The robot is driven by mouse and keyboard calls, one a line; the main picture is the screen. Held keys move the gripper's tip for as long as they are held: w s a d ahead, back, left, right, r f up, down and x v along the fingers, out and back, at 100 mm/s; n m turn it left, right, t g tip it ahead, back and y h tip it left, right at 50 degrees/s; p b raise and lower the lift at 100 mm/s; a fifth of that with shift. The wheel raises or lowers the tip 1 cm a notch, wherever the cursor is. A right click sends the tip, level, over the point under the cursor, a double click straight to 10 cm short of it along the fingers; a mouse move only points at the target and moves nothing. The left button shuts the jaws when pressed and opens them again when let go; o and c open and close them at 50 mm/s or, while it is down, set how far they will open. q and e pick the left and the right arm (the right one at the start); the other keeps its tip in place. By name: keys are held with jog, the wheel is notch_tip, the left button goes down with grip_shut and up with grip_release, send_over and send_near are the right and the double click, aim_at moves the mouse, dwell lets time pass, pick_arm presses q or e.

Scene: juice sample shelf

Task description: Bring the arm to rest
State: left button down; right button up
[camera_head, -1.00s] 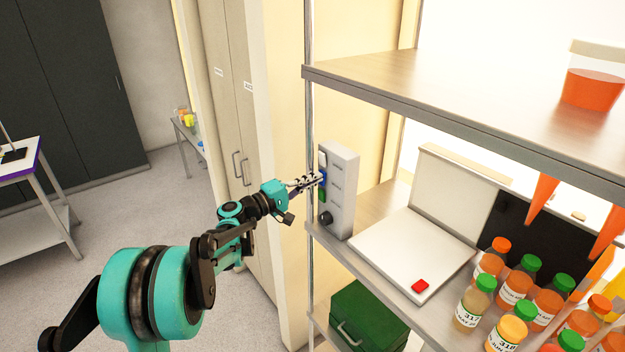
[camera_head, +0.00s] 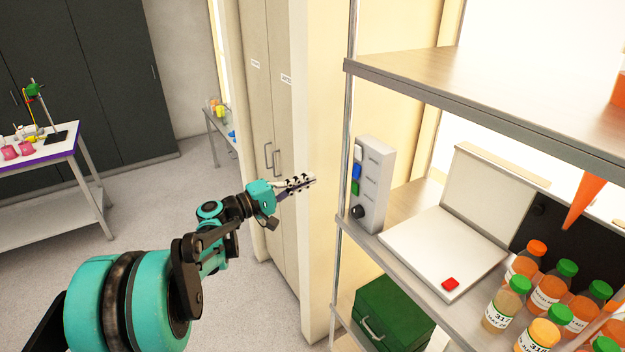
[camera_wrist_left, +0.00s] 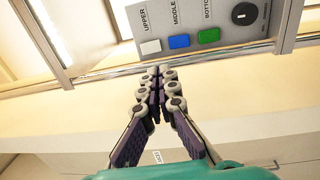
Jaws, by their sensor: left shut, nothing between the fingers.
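My left gripper (camera_head: 312,181) is shut and empty, held in the air to the left of the shelf in the head view. Its closed fingers also show in the left wrist view (camera_wrist_left: 158,70). A grey control box (camera_head: 376,185) stands at the left end of the shelf's middle board. It carries a white, a blue and a green button and a black knob, and the wrist view shows the labels on the box (camera_wrist_left: 215,20). The fingertips are apart from the box. My right gripper is not in view.
The shelf (camera_head: 480,95) holds a white open-lidded device (camera_head: 440,250) with a red button, and several juice bottles (camera_head: 545,290). A green box (camera_head: 395,315) sits below. A cream cabinet (camera_head: 275,120) stands behind my gripper. A lab table (camera_head: 50,155) is at left, with open floor between.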

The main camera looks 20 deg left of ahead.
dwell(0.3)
pick_arm(q)
jog(key=s+d+f+m+g+y+b, duration=0.2)
jog(key=s+d+f+g+b, duration=0.15)
jog(key=s+d+f, duration=0.35)
jog(key=s+d+f+m+g+y+b, duration=0.2)
jog(key=s+d+f+b, duration=0.25)
jog(key=f, duration=0.35)
jog(key=s+a+f+m+g+y+b, duration=0.2)
jog(key=s+f+m+y+b, duration=0.4)
jog(key=s+f, duration=1.1)
jog(key=f+y+b, duration=0.1)
jog(key=b, duration=0.2)
jog(key=shift+a+f+y, duration=0.25)
jog(key=shift+a+y, duration=0.05)
